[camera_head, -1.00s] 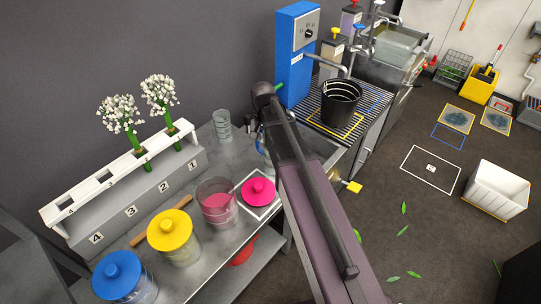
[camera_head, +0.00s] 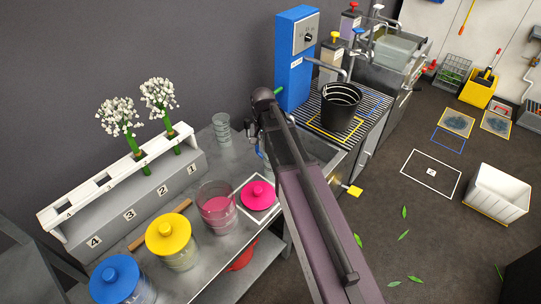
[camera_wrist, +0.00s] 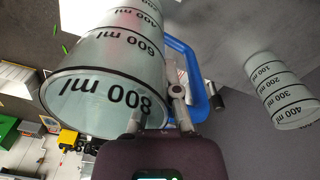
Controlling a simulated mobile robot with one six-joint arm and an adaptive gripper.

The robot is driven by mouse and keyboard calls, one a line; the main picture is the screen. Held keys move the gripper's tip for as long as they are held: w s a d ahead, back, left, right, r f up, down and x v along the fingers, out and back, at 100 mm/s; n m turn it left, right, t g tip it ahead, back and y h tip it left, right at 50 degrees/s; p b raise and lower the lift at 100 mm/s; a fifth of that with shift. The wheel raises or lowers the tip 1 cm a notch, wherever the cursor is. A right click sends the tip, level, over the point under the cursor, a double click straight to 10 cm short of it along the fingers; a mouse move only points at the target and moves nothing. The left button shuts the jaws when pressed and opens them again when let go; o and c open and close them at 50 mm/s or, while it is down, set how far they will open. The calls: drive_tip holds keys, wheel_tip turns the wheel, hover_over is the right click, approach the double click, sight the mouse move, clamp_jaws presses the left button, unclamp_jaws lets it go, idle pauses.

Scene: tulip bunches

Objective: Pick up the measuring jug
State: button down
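The measuring jug (camera_wrist: 100,85) is a clear vessel with black ml marks and a blue handle (camera_wrist: 207,85). It fills the upper left of the wrist view, close to my gripper. My gripper (camera_wrist: 160,100) has its fingers apart, beside the jug wall and near the handle. I see no clear grip on the handle. In the head view the jug is mostly hidden behind my arm; only a bluish sliver shows at the bench's right part.
A smaller graduated beaker (camera_wrist: 283,92) stands nearby, also in the head view (camera_head: 221,127). The pink-lidded item (camera_head: 258,194), a pink-filled jar (camera_head: 217,207), yellow-lidded jar (camera_head: 171,240) and flower rack (camera_head: 130,185) share the bench. A black bucket (camera_head: 338,112) stands on the drain grid.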

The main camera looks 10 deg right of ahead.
drive_tip(key=shift+r, duration=0.15)
idle(0.4)
wheel_tip(320, 180, up, 10)
drive_tip(key=p, duration=1)
drive_tip(key=shift+f, duration=0.2)
drive_tip(key=shift+s, duration=0.1)
idle(0.9)
